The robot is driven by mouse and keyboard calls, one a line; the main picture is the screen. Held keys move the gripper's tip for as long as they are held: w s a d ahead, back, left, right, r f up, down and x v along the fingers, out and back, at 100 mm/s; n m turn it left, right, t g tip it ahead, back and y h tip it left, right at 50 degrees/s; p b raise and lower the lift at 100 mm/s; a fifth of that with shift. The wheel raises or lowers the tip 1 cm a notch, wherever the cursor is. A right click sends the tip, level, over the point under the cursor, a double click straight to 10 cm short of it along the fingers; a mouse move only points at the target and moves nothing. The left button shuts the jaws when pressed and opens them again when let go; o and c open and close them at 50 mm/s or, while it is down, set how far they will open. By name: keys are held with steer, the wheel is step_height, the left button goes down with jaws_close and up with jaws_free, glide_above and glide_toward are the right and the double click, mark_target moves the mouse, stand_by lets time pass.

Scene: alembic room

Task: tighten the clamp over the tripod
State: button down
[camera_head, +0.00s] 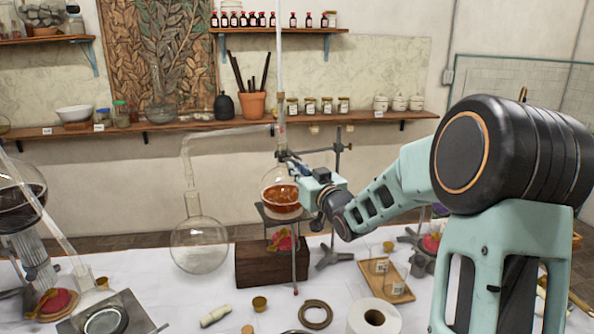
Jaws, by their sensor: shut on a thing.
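A dark metal tripod (295,252) stands on the white-covered table near the centre. A round flask of amber-red liquid (281,198) sits on its top plate. A dark clamp (289,156) is at the flask's neck, above the tripod, on an arm reaching from a stand rod (337,158) behind. My gripper (301,170) comes in from the right, beside the flask, with its fingers at the clamp. It is shut on part of the clamp, seemingly its screw; the fingers and the exact grip are small and partly hidden.
A wooden block (262,263) is behind the tripod's legs. An empty glass receiver (199,245) stands left. A paper roll (374,317), a cork ring (315,314) and a wooden tray (386,282) with small jars lie in front and right. A tall glass tube rises above the flask.

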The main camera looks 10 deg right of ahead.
steer(key=shift+m+p, duration=3)
steer(key=shift+m, duration=5.9)
steer(key=c, duration=2)
jaws_free()
steer(key=shift+c, duration=0.2)
steer(key=shift+s, duration=0.1)
steer(key=v, duration=1.1)
steer(key=shift+s, duration=0.4)
